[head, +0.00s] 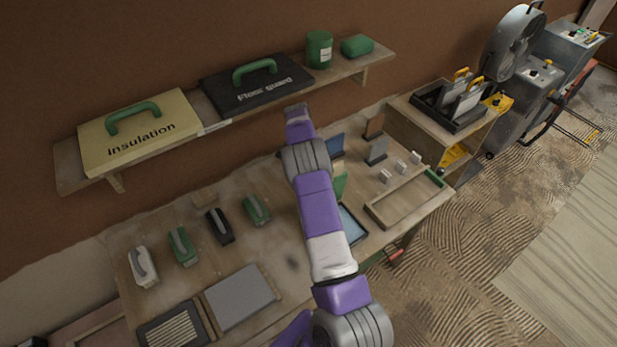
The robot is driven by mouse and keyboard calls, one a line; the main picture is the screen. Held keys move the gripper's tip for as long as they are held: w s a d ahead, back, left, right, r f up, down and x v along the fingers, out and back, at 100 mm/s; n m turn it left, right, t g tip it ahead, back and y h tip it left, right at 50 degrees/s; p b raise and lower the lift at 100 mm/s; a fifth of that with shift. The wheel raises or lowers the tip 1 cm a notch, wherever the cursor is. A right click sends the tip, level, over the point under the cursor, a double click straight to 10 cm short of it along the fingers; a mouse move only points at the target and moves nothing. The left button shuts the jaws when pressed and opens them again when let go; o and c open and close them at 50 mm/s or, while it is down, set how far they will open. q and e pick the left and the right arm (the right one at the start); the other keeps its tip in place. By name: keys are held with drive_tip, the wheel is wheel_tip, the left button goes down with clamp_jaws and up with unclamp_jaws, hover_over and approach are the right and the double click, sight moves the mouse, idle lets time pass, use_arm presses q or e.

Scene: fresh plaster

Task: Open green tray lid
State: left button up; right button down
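A green panel (340,187) shows just right of my purple arm, above the worktable, and my arm hides most of it. A light blue tray-like piece (352,226) with a dark rim lies below it, also partly covered. I cannot tell whether the green panel is the tray lid or whether it is raised. One purple and grey arm of mine reaches up across the middle of the table, its far end near the shelf edge. No gripper fingers can be made out on it. No second gripper shows.
The worktable (285,238) holds green, black and white hand tools at left, a grey board (241,297), small white blocks and a wooden tray (381,217) at right. Above, a shelf (218,126) carries an insulation case (95,150), a black case (290,78) and a green can (319,50).

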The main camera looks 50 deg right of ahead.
drive_tip(key=shift+a+f, duration=0.1)
drive_tip(key=shift+f, duration=0.4)
drive_tip(key=c, duration=1.4)
unclamp_jaws()
drive_tip(key=shift+o, duration=1.4)
drive_tip(key=shift+d, duration=0.2)
drive_tip(key=shift+r, duration=0.1)
drive_tip(key=shift+r, duration=0.1)
wheel_tip(320, 180, up, 10)
